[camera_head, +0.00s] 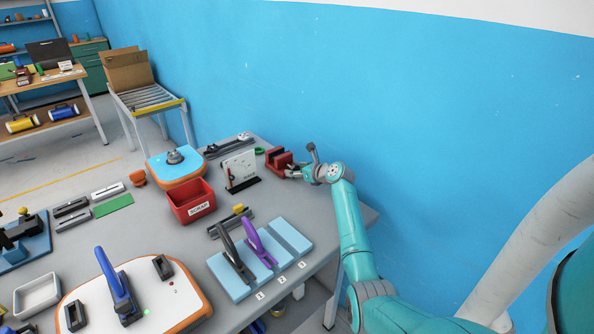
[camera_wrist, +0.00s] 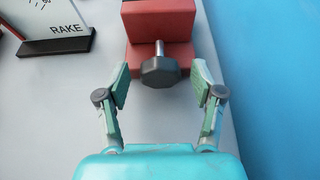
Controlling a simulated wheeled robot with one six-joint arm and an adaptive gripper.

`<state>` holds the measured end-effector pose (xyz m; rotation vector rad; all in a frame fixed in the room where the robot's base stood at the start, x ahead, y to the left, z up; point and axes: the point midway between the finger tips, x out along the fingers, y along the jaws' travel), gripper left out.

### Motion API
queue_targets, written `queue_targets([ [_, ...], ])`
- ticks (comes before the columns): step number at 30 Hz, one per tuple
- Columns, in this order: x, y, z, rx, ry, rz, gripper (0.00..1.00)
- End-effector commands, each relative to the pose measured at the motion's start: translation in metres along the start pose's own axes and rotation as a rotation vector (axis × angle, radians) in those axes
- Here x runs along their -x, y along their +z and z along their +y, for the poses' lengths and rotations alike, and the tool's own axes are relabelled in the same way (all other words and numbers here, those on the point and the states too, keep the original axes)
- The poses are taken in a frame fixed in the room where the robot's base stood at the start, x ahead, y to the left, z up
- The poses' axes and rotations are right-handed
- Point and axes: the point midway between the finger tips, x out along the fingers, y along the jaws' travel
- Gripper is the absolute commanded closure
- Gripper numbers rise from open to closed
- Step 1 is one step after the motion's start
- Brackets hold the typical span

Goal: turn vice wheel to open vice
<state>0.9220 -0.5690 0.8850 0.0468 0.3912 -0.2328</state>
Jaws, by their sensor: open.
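The red vice (camera_head: 278,159) stands at the far right end of the grey table by the blue wall. In the wrist view the red vice body (camera_wrist: 160,60) fills the top middle. Its dark grey, many-sided wheel (camera_wrist: 160,72) sits on a metal shaft that points toward me. My gripper (camera_wrist: 160,92) is open, with one finger on each side of the wheel and a visible gap on both sides. In the head view my gripper (camera_head: 305,165) is at the vice's right side, and the wheel is hard to make out there.
A RAKE sign stand (camera_wrist: 60,35) is left of the vice; the head view shows this stand (camera_head: 240,170) too. A red SCRAP bin (camera_head: 191,203) and a light blue block with handled tools (camera_head: 291,236) are nearer. The blue wall (camera_wrist: 270,90) is close on the right.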

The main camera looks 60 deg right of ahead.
Motion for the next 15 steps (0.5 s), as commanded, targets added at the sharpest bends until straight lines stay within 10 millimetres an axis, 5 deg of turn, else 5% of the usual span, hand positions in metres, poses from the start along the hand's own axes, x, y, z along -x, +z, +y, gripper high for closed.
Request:
queue_targets([
  [8,-0.0009,0.0002,0.0000,0.000,0.000,0.000,0.36],
  [15,-0.0008,0.0002,0.0000,0.000,0.000,0.000,0.92],
])
